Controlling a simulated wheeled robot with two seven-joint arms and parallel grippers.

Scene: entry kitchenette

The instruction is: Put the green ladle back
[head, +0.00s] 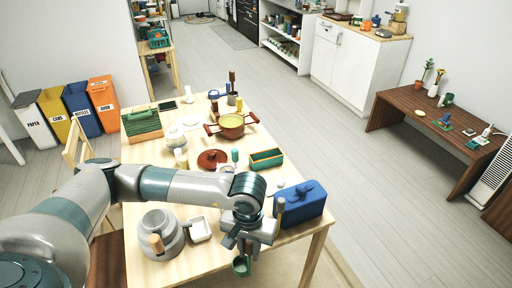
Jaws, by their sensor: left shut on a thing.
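My left gripper (243,245) reaches over the front of the wooden table (210,269) and points down. It is shut on the green ladle, whose dark green bowl (241,267) hangs just below the fingers, at the table's front edge in the picture. The fingers and wrist hide much of the ladle's handle. A wooden-tipped stick (281,206) shows right of the wrist; I cannot tell whether it is part of the ladle. My right gripper is out of view.
A blue box (305,205) stands close right of the gripper. A grey pot (158,222) and a white square dish (201,229) are left. Behind are a green-and-wood box (267,160), a dark red lid (212,158) and a red-brown pot (232,132).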

